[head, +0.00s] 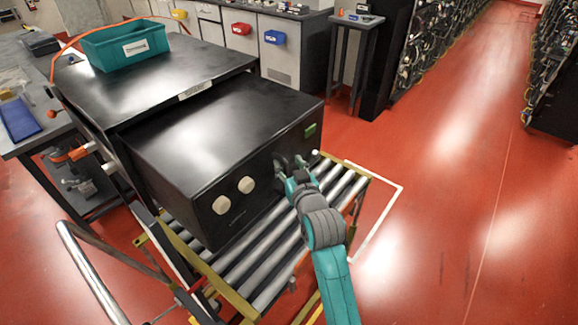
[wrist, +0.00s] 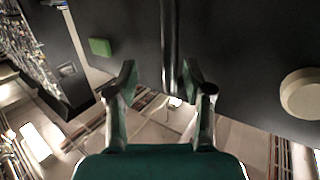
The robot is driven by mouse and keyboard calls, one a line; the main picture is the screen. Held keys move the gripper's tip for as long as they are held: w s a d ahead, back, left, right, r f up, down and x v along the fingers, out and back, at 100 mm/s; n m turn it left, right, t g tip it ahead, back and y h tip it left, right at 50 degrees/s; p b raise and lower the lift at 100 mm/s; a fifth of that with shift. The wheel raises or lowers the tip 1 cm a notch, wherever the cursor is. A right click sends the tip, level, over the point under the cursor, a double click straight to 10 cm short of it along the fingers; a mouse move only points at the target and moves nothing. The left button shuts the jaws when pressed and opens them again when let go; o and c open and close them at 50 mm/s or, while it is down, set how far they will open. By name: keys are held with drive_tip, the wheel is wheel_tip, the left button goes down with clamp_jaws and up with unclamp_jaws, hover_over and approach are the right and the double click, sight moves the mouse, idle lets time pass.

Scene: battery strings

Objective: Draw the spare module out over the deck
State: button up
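The spare module (head: 215,145) is a large black box with two cream round knobs and a green label on its front face. Its front part stands out of the black rack (head: 165,62), over the roller deck (head: 262,262); its rear is hidden inside the rack. My gripper (head: 291,170) is at the front face, right of the knobs. In the wrist view, my gripper (wrist: 160,78) has its fingers apart, on either side of an upright bar handle (wrist: 169,45). The bar is closer to the right finger, and a gap shows at the left finger.
A teal bin (head: 125,45) sits on top of the rack. A bench (head: 40,130) stands at the left, with a metal rail (head: 92,275) nearer. A small table (head: 357,22) and shelving stand behind. Red floor at the right is clear.

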drive_tip(key=f+v, duration=0.1)
drive_tip(key=v, duration=1.1)
drive_tip(key=shift+s, duration=0.4)
idle(0.7)
drive_tip(key=shift+d, duration=0.15)
